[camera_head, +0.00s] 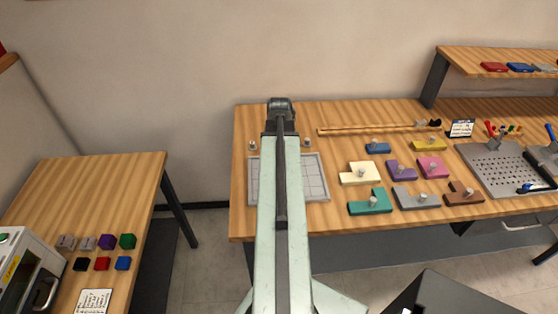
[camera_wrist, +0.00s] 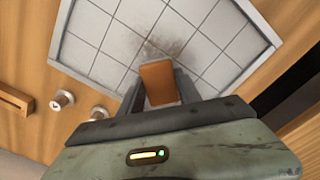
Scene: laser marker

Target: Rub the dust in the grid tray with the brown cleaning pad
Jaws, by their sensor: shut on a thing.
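The grid tray (camera_head: 316,185) lies on the left part of the wooden table in the head view, partly hidden behind my arm. In the wrist view the white grid tray (camera_wrist: 92,22) fills the upper middle, with a brownish-grey smear of dust (camera_wrist: 165,47) near its centre. My gripper (camera_wrist: 158,88) is shut on the brown cleaning pad (camera_wrist: 157,78). The pad is over the tray, right beside the dust. I cannot tell whether it touches the tray surface. In the head view the pad and jaws are hidden behind my arm.
Several coloured knobbed blocks (camera_head: 370,202) lie right of the tray. A wooden strip (camera_head: 365,131) lies behind them. Two metal knobs stand near the tray, one of them at the left (camera_head: 253,145). A perforated tool board (camera_head: 492,170) is farther right. A second table (camera_head: 120,185) stands at left.

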